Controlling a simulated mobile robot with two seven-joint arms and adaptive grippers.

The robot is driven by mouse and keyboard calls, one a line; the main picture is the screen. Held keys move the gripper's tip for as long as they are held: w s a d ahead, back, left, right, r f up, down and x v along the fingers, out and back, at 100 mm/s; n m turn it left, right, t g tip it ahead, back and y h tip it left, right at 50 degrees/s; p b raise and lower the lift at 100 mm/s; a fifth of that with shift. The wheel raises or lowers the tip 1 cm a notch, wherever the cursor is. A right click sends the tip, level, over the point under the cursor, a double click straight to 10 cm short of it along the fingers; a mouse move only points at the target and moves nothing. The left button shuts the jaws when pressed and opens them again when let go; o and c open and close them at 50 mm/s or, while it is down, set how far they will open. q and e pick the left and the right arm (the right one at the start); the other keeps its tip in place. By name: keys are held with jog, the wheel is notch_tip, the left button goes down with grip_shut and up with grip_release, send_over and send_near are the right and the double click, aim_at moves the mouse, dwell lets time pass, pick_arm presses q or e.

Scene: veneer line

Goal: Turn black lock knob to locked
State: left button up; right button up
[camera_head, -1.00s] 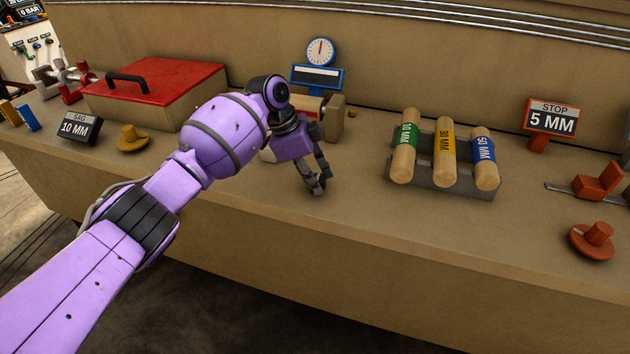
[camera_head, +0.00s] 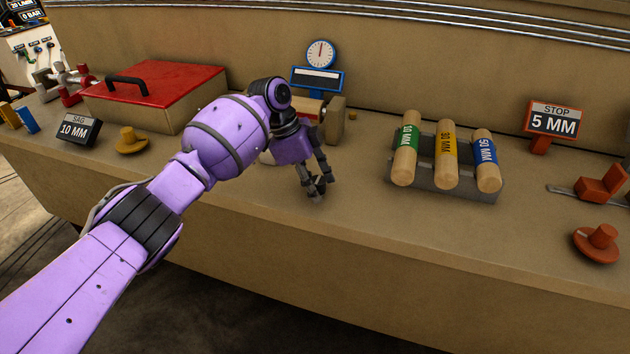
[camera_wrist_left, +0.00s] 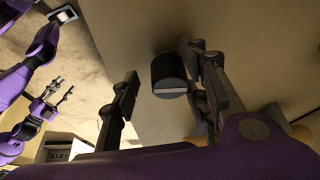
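The black knob (camera_wrist_left: 169,74) shows in the left wrist view, a short dark cylinder with a pale bar on its near edge, against a beige surface. My left gripper (camera_wrist_left: 160,62) is open, with one finger to the left of the knob and the other to its right. A gap shows on the left side; whether the right finger touches the knob I cannot tell. In the head view my left gripper (camera_head: 316,186) points down over the front part of the bench, and I cannot make out the knob there. My right gripper (camera_wrist_left: 56,97) looks open and empty at the left of the wrist view.
On the bench (camera_head: 360,232) stand a red-lidded box (camera_head: 155,85), a yellow knob (camera_head: 131,141), a blue dial gauge (camera_head: 320,55), a rack of labelled rollers (camera_head: 445,178) and an orange knob (camera_head: 597,243). Bare bench lies between my left gripper and the rack.

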pick_arm(q)
jog(key=shift+w+r, duration=0.15)
jog(key=shift+r, duration=0.05)
jog(key=shift+a+r, duration=0.1)
jog(key=shift+r, duration=0.15)
jog(key=v, duration=1.1)
jog(key=shift+r, duration=0.2)
jog(key=shift+f, duration=0.1)
